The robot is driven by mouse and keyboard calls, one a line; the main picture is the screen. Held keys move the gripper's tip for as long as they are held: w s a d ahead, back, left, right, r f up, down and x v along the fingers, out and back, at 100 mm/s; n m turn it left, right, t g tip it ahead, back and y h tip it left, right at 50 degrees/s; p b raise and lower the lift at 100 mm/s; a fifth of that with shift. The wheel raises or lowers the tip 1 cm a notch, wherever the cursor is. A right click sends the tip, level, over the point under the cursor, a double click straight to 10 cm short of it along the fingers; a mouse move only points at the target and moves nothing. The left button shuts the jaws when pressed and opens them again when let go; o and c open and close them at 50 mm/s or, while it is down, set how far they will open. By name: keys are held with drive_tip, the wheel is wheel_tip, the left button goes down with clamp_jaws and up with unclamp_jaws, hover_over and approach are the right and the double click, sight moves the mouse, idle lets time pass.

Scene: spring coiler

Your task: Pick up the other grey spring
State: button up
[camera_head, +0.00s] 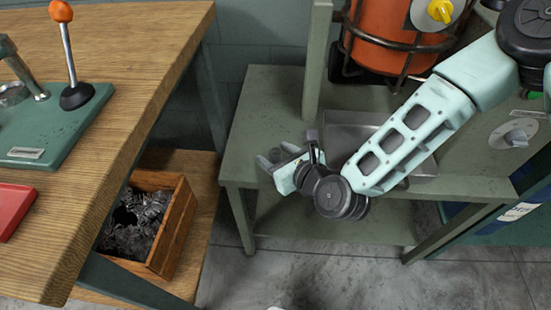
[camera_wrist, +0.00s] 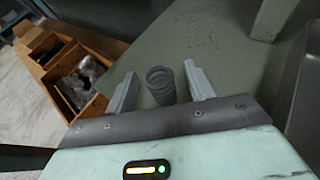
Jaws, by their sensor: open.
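A grey spring (camera_wrist: 160,84) stands upright on the green metal bench (camera_wrist: 205,40) in the wrist view. My gripper (camera_wrist: 162,86) is open, with one finger on each side of the spring. Gaps show between the spring and both fingers, the one to the right finger being narrow. In the head view my gripper (camera_head: 276,158) is over the left part of the bench (camera_head: 262,98), and a small grey shape there may be the spring, partly hidden by the gripper. No second grey spring can be made out.
A grey metal tray (camera_head: 352,130) sits on the bench, right of my gripper. A bench post (camera_head: 317,60) stands behind it. An orange tank (camera_head: 395,35) is at the back. A wooden box of dark scrap (camera_head: 175,228) lies low at left, under the wooden table (camera_head: 150,60).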

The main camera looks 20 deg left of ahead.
drive_tip(key=shift+x, duration=1.25)
drive_tip(key=c, duration=1.1)
drive_tip(key=shift+o, duration=0.2)
